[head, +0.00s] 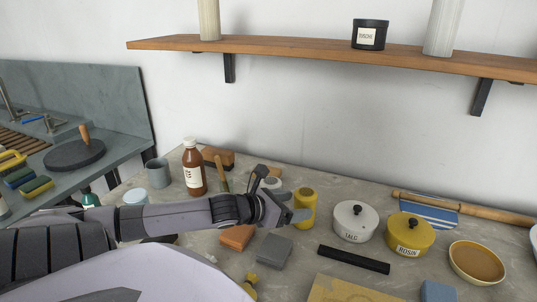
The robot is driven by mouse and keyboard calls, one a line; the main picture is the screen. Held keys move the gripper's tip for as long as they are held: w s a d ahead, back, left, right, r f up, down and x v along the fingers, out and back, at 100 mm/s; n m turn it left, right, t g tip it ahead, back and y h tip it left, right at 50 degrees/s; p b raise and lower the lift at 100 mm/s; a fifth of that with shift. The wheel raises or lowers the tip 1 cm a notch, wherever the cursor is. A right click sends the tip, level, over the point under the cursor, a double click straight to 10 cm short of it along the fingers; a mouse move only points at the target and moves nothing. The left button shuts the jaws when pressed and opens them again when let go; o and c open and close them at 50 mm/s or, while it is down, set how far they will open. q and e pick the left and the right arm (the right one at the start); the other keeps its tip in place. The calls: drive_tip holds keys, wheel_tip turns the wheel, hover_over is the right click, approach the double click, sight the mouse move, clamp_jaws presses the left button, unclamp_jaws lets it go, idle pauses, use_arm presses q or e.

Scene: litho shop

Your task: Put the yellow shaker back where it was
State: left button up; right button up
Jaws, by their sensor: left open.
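The yellow shaker (306,203) stands upright on the grey stone counter, to the left of the white TALC pot. My left gripper (283,194) comes in from the left and is open, with its fingertips close to the shaker's left side. One finger overlaps the lower part of the shaker in the picture; I cannot tell whether it touches. My right gripper is not in view.
A white TALC pot (354,222) and a yellow ROSIN pot (409,234) stand to the right. A black bar (354,260), an orange block (237,238) and a grey block (273,251) lie in front. A brown bottle (193,172) stands behind my arm. A wooden shelf (300,54) hangs above.

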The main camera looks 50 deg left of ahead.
use_arm(q)
drive_tip(key=p+v, duration=0.2)
drive_tip(key=v, duration=0.5)
drive_tip(key=shift+s+r, duration=0.15)
drive_tip(key=shift+s, duration=0.1)
drive_tip(key=shift+s, duration=0.1)
idle(0.7)
